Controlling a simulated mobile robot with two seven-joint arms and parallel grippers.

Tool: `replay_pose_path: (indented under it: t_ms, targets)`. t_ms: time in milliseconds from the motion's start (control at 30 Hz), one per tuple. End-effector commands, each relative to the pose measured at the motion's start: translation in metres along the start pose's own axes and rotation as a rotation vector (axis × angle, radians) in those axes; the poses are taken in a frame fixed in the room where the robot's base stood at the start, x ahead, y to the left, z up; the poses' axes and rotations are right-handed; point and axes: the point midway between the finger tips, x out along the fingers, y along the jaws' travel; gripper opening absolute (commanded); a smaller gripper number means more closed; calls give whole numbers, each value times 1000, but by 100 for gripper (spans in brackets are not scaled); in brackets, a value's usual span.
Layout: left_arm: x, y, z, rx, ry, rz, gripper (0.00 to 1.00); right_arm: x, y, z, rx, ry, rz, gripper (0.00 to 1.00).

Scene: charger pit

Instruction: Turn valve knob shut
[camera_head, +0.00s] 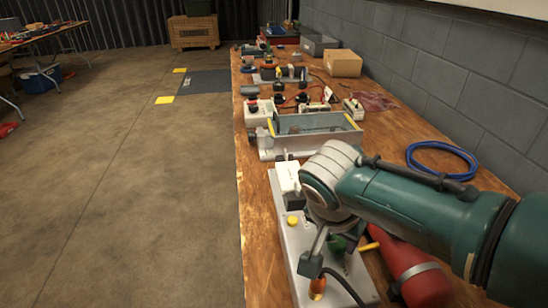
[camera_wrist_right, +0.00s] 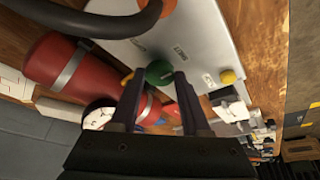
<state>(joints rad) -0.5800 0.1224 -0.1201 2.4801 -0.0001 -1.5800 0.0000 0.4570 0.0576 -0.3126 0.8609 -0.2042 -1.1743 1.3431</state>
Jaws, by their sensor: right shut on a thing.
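The green valve knob (camera_wrist_right: 158,72) sits on a light grey panel (camera_wrist_right: 195,45) in the right wrist view. My right gripper (camera_wrist_right: 158,77) has its two dark fingers on either side of the knob, shut on it. In the head view the green knob (camera_head: 338,244) is partly hidden under my right wrist, on the near panel (camera_head: 292,250). My left gripper is in neither view.
A yellow button (camera_head: 292,220) and an orange fitting (camera_head: 317,289) with a black hose are on the same panel. A red cylinder (camera_head: 412,272) lies to its right. A blue cable coil (camera_head: 442,160) and a grey tray (camera_head: 315,130) are farther along the bench.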

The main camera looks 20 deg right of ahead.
Motion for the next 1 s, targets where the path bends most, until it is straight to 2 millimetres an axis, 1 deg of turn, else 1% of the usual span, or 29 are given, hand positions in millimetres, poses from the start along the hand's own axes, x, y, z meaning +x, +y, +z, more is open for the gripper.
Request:
replay_pose_path:
  t_ms: [567,600,833,867,1000]
  targets:
    - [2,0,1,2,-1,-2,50,1,0,0,32,1,13,0]
    - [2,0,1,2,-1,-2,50,1,0,0,31,1,13,49]
    - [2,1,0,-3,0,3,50,1,0,0,30,1,13,75]
    - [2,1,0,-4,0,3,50,1,0,0,30,1,13,76]
    - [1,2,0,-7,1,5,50,0,0,0,30,1,12,76]
